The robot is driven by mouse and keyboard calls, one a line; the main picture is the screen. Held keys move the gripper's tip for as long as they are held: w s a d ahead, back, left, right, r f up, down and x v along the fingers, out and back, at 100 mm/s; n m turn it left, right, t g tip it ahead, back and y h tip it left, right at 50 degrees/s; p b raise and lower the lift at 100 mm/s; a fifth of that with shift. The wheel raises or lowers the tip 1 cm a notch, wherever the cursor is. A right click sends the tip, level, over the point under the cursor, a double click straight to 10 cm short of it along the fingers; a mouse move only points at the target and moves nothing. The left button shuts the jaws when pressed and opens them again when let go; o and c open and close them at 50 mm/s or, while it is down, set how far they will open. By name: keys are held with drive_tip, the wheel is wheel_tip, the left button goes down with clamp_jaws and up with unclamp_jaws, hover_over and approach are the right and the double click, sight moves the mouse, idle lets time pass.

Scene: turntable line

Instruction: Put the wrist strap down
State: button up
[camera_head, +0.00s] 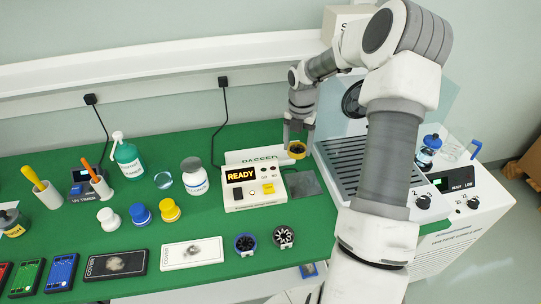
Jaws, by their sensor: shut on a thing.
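My gripper (299,133) points down above the back right of the green bench. It is shut on a yellow ring-shaped piece with a dark middle, which I take to be the wrist strap (297,151). The strap is near the "PASSED" panel (240,156) and beyond a dark grey pad (304,183). I cannot tell whether it touches anything below. Two similar rings lie at the bench's front, one blue (245,244) and one dark grey (284,237).
A cream box reading "READY" (250,190) stands left of the pad. A slatted machine (350,165) stands close on the right. Bottles, including a white one (194,177), stand to the left. Bare green bench shows between the box and the front rings.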

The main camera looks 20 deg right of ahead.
drive_tip(key=w+f, duration=0.2)
drive_tip(key=w, duration=0.1)
drive_tip(key=w+a+f, duration=0.1)
drive_tip(key=w+f, duration=0.1)
drive_tip(key=w, duration=0.1)
drive_tip(key=w+a+f, duration=0.1)
drive_tip(key=w+f, duration=0.1)
drive_tip(key=w, duration=0.2)
drive_tip(key=shift+p, duration=0.4)
drive_tip(key=shift+f, duration=2.1)
drive_tip(key=shift+f, duration=0.1)
drive_tip(key=shift+f, duration=0.15)
drive_tip(key=o, duration=1.4)
drive_tip(key=shift+o, duration=0.2)
